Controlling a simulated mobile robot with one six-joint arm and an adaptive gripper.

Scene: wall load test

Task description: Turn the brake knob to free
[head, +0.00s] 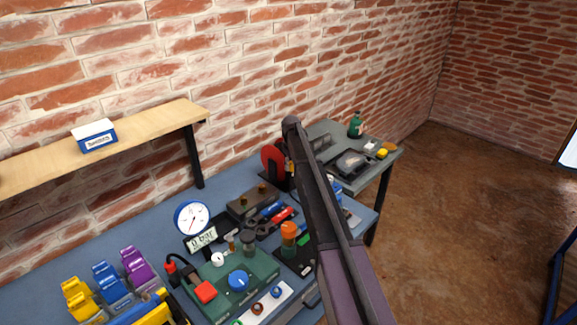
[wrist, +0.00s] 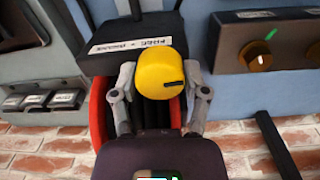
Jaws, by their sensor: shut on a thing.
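The yellow brake knob (wrist: 165,72) is in the middle of the wrist view, with a dark pointer line on its right side. A white label (wrist: 130,46) on the dark housing beside it seems to read "FREE" and "BRAKE". My gripper (wrist: 163,92) has one finger on each side of the knob and is shut on it. A red wheel (wrist: 100,110) shows behind the fingers. In the head view the red wheel (head: 270,158) stands at the back of the bench, and my arm hides most of the knob and gripper.
A dark box with a brown knob (wrist: 259,57) and green mark is at right in the wrist view. In the head view, the blue bench holds a gauge (head: 192,217), a green box with a blue knob (head: 239,281), and an orange-topped item (head: 289,232). A shelf (head: 150,130) is at left.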

